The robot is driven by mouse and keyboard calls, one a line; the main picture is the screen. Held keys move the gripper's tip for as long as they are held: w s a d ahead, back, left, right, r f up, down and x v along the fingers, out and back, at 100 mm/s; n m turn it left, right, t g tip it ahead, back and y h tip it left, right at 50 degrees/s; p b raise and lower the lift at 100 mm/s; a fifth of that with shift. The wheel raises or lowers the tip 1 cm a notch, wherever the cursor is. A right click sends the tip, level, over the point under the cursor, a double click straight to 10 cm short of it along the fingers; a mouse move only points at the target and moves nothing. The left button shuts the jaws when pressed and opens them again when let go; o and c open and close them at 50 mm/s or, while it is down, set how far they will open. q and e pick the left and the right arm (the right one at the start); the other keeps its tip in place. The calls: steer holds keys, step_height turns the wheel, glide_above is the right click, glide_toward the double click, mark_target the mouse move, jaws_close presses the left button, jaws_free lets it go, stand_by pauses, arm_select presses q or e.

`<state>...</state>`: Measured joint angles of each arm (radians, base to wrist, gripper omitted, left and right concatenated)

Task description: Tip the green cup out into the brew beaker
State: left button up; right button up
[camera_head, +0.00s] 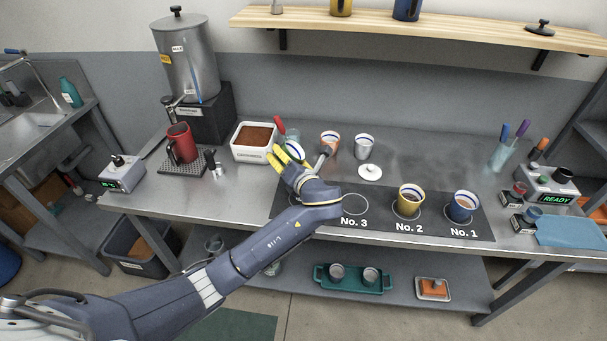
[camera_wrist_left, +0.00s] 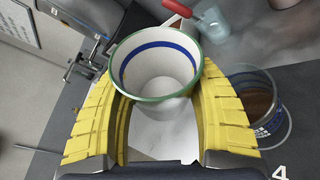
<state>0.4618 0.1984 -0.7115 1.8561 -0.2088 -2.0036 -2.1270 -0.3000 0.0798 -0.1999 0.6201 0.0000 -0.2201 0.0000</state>
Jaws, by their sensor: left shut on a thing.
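The green cup (camera_wrist_left: 158,68), white inside with a green rim and a blue band, sits between the yellow fingers of my left gripper (camera_wrist_left: 160,115), which is shut on it. Its mouth faces the wrist camera and its visible inside is pale, with no dark contents showing. In the head view my left gripper (camera_head: 287,160) is over the worktop beside the mat, and the cup (camera_head: 296,148) shows partly behind the fingers. A clear beaker (camera_wrist_left: 284,126) with brown contents stands right of the cup in the wrist view, apart from it. My right gripper is not in view.
The yellow cup (camera_head: 409,203) and blue cup (camera_head: 462,208) stand on the mat (camera_head: 380,222); circle No. 3 is bare. Two more cups, a white lid (camera_head: 370,172) and a tub of brown grounds (camera_head: 254,154) stand behind. A glass (camera_wrist_left: 210,25) with a red-handled tool is near the green cup.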

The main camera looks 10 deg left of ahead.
arm_select(q)
steer(key=shift+s+a+f+n, duration=0.15)
steer(key=shift+a+n, duration=0.15)
steer(key=shift+n, duration=0.3)
steer(key=shift+s+a+n+h, duration=0.2)
steer(key=shift+a+n+h, duration=0.5)
steer(key=a+f+n+h, duration=0.1)
steer(key=a+n+h, duration=0.1)
steer(key=n, duration=0.1)
steer(key=shift+s+a+f, duration=0.35)
steer(key=shift+s, duration=0.05)
